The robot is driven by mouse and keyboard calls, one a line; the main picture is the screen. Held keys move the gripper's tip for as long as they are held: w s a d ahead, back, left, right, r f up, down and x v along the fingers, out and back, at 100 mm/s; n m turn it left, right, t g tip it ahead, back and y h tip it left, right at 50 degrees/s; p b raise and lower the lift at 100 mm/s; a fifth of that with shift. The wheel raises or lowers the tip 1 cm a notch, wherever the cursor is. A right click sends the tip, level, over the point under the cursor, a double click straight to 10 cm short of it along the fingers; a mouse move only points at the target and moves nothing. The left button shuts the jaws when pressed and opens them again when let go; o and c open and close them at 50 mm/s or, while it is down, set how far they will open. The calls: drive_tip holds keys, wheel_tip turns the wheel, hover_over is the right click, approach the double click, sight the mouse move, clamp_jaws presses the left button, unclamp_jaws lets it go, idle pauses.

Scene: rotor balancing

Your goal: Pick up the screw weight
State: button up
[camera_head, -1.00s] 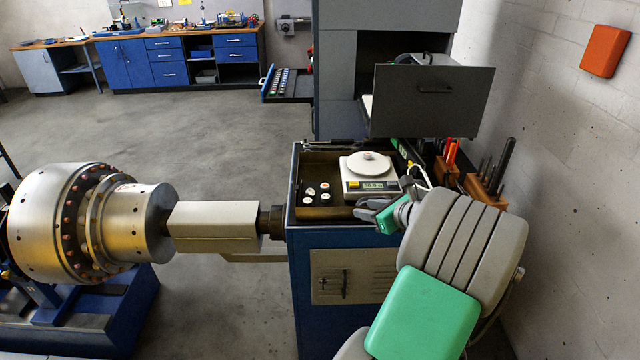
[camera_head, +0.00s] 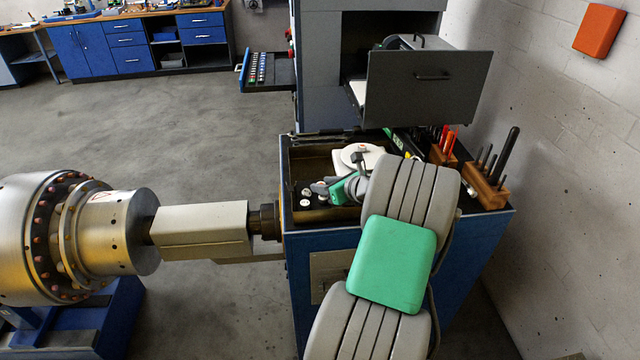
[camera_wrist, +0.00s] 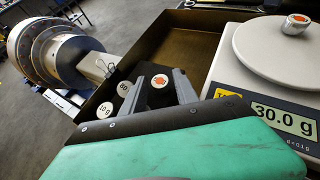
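A small round screw weight with a red-marked top (camera_wrist: 160,82) shows between the fingers of my gripper (camera_wrist: 162,78) in the wrist view. The fingers are apart, with dark gaps beside the weight; I see no contact. Two white-topped weights, one marked 10 g (camera_wrist: 105,109) and one with an unclear number (camera_wrist: 124,88), stand left of the fingers. Another red-marked weight (camera_wrist: 297,23) sits on the scale's pan (camera_wrist: 262,50). The scale (camera_wrist: 222,72) reads 30.0 g. In the head view my gripper (camera_head: 322,190) is low over the tray and hides part of it.
The tray (camera_wrist: 150,28) has raised walls around the weights and sits on a blue cabinet (camera_head: 330,238). The scale is close on the right. Tool blocks (camera_head: 487,188) stand farther right, an open grey drawer (camera_head: 430,90) is behind, and a large rotor (camera_head: 45,240) is left.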

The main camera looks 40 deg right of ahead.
drive_tip(key=shift+w+f, duration=0.1)
drive_tip(key=shift+c, duration=0.4)
clamp_jaws()
